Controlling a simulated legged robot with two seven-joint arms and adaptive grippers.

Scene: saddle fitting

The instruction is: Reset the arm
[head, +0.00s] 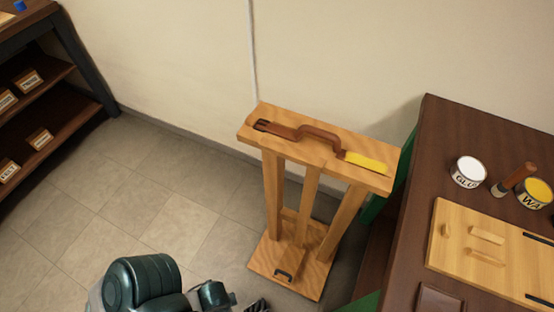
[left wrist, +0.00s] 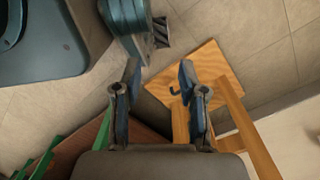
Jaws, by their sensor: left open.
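My left gripper (left wrist: 158,80) is open in the left wrist view, with nothing between its two fingers. The wooden stand's base board (left wrist: 205,75) lies beyond the fingertips in that view, apart from them. The stand (head: 320,150) is upright near the middle of the head view. The left gripper's fingers cannot be made out in the head view. My right gripper is not in view.
A dark brown table (head: 415,235) is at the right, with a glue can (head: 468,172), a yellow wax can (head: 535,193) and a light wooden board (head: 470,270). A shelf (head: 60,125) with labelled boxes is at the left. Tiled floor (head: 150,195) between shelf and stand is clear.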

